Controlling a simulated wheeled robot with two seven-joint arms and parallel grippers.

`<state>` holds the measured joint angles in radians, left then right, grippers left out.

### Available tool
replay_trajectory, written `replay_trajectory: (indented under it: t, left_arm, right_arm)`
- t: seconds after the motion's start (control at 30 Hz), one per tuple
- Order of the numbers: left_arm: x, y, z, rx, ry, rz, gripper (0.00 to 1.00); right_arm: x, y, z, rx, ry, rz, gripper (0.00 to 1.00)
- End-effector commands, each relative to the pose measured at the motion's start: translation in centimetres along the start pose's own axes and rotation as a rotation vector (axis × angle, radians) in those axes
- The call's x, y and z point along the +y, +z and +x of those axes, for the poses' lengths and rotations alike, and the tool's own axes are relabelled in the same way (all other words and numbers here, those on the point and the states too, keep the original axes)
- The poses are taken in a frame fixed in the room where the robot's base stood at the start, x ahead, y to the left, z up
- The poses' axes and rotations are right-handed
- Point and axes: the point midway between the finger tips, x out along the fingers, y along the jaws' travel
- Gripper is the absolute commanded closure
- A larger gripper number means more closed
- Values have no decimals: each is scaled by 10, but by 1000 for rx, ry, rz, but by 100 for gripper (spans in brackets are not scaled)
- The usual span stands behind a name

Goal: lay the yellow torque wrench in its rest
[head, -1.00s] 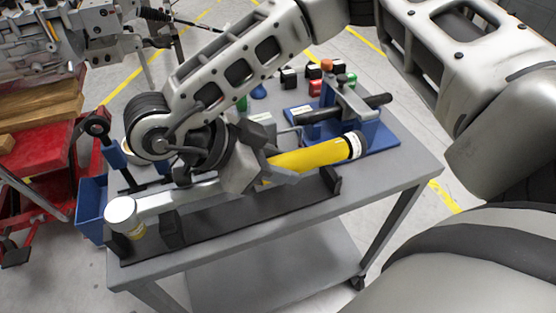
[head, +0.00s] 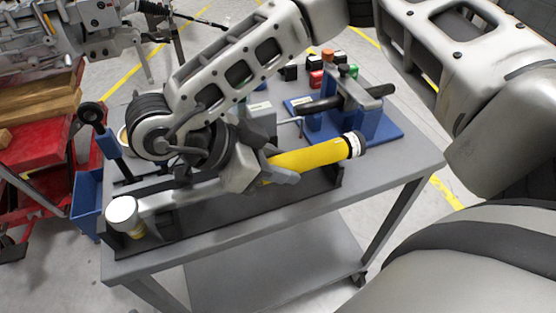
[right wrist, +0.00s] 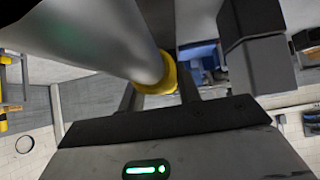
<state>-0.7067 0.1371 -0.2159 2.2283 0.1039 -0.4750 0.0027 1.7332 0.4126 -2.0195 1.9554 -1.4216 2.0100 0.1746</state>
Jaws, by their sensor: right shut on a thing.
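The yellow torque wrench (head: 305,159) has a silver bar and round head (head: 122,211) at the left and a black end cap at the right. My right gripper (head: 262,172) is shut on it near the left end of the yellow handle. The wrench runs lengthwise over the long black rest (head: 235,212) on the cart; I cannot tell whether it touches the rest's supports. My wrist hides part of the bar. A silver shaft with a yellow collar (right wrist: 158,80) shows in the right wrist view. My left gripper is not seen.
The grey cart top (head: 400,165) carries a blue stand (head: 375,128) holding a black-handled tool behind the wrench, and small coloured blocks further back. A blue-and-black upright tool (head: 108,143) stands at the left. A blue bin (head: 86,205) and red cart are beyond the left edge.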

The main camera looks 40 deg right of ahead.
Motion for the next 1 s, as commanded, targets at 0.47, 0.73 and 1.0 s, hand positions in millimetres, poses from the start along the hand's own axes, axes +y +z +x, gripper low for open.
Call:
replay_trajectory:
  t: [0.47, 0.73, 1.0]
  left_arm:
    - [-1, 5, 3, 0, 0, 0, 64]
    - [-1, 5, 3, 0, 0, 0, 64]
    - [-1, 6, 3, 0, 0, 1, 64]
  right_arm:
    - [0, 6, 5, 1, -1, 1, 100]
    - [0, 6, 5, 1, -1, 1, 41]
    - [0, 7, 6, -1, 1, -1, 41]
